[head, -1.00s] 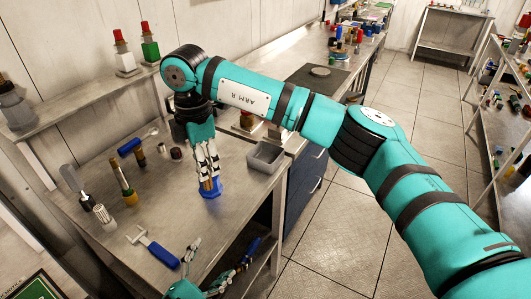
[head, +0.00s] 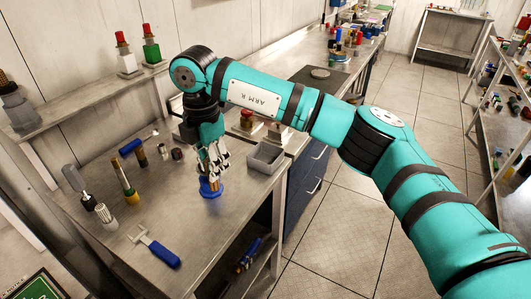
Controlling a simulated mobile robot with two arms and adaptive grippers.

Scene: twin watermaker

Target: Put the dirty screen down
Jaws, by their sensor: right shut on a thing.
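My right gripper (head: 213,167) points down over the front right part of the workbench. It is shut on a small brown cylinder (head: 204,168), which looks like the dirty screen and is mostly hidden by the fingers. Directly below is a blue, round-looking base (head: 210,190) on the bench top. The cylinder's lower end is at or just above it; I cannot tell whether they touch. My left gripper is out of view.
A grey open bin (head: 266,158) stands right of the gripper near the bench (head: 200,235) edge. On the left are a yellow-based cylinder (head: 125,183), a whitish screen (head: 105,215) and a blue-handled tool (head: 155,248).

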